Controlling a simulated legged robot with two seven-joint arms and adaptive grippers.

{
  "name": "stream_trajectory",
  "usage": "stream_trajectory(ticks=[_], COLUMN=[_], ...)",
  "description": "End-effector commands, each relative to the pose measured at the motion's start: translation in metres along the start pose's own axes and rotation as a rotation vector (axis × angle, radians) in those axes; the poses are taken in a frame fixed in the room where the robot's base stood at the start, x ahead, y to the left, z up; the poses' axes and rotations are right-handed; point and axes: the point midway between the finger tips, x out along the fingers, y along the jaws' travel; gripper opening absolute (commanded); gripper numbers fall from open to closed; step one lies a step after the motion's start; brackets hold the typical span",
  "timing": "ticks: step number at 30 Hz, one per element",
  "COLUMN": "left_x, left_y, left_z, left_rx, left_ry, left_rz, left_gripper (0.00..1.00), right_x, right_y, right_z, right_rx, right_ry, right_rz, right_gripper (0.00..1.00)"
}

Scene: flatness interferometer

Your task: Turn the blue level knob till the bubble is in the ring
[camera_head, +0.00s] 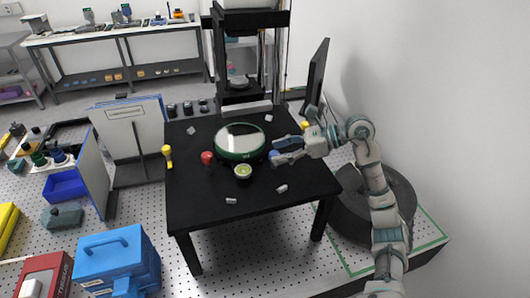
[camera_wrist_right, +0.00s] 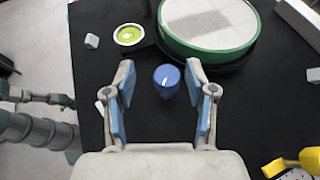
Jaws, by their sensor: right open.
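The blue level knob (camera_wrist_right: 166,77) stands on the black table between the open fingers of my right gripper (camera_wrist_right: 161,80), with a gap on each side. In the head view the right gripper (camera_head: 274,157) reaches in from the right at table height, and the blue knob (camera_head: 274,153) shows partly at its fingertips. The round yellow-green bubble level (camera_head: 243,171) lies left of the gripper; it also shows in the right wrist view (camera_wrist_right: 128,35). Its bubble and ring are too small to tell apart. My left gripper is not in view.
A green-rimmed round plate (camera_head: 240,141) sits close to the knob. A red knob (camera_head: 207,158) and a yellow-handled piece (camera_head: 168,155) stand further left. Small grey blocks (camera_head: 231,201) lie about the table. A monitor (camera_head: 318,72) stands behind.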

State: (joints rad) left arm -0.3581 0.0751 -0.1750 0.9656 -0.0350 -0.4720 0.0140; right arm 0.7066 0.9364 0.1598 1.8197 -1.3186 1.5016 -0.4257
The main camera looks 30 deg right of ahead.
Motion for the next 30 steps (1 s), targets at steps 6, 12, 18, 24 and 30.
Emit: stream_trajectory(ticks=[6, 12, 18, 24, 30], left_x=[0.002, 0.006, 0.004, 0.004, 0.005], left_y=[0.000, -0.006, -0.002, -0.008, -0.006], left_z=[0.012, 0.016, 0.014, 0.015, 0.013], left_rx=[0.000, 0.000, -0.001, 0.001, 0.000], left_ry=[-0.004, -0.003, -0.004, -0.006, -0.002], left_rz=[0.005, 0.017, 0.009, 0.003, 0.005], left_gripper=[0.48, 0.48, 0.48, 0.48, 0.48], right_x=[0.034, 0.054, 0.054, 0.043, 0.039], right_y=[0.002, 0.012, 0.013, 0.005, 0.004], right_z=[0.003, 0.012, 0.012, 0.004, 0.000], right_rx=[-0.001, -0.011, -0.011, -0.003, 0.000], right_ry=[0.003, 0.017, 0.016, 0.006, 0.009], right_rz=[0.000, -0.005, -0.005, 0.002, 0.001], right_gripper=[0.56, 0.56, 0.54, 0.04, 0.00])
